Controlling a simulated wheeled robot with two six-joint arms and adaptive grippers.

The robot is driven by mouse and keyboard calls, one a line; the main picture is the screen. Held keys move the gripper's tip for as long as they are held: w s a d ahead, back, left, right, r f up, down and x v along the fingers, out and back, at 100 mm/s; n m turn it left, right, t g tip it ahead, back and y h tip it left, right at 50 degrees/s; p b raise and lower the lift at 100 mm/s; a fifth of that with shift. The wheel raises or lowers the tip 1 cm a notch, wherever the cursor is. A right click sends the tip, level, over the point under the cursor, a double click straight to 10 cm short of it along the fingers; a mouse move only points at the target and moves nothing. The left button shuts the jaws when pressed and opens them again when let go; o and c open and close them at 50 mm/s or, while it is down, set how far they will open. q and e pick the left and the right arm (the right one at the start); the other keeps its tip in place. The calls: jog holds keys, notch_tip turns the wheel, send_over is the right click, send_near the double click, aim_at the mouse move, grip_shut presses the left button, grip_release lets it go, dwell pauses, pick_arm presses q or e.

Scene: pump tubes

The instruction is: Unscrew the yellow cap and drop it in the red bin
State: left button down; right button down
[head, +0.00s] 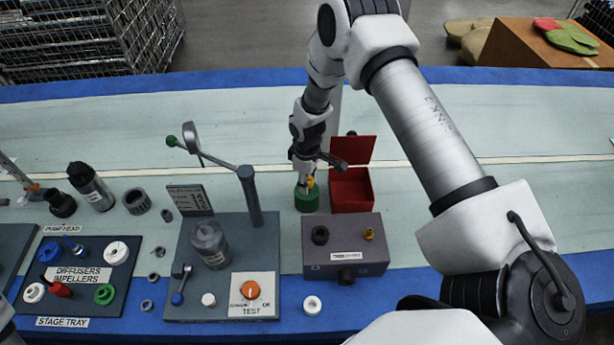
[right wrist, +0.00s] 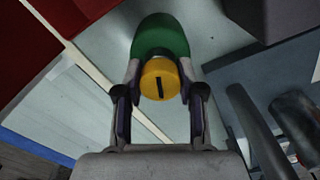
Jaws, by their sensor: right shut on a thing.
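My right gripper (head: 307,184) is shut on the yellow cap (head: 311,181), just above a green round part (head: 307,199) on the bench. In the right wrist view the yellow cap (right wrist: 159,79) sits between the two fingers (right wrist: 160,92), its dark slot facing the camera. The green part (right wrist: 160,37) shows right behind it; I cannot tell whether the cap still touches it. The red bin (head: 352,201) stands just right of the green part, its lid raised at the back. My left gripper is not in view.
A grey box (head: 318,267) with a black ring and a small yellow piece (head: 369,233) stands in front of the bin. A grey test plate (head: 184,285) with a post (head: 251,195) and lever is to the left. A stage tray (head: 85,297) lies at far left.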

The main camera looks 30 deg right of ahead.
jog(key=c, duration=0.9)
grip_release()
jog(key=shift+c, duration=0.2)
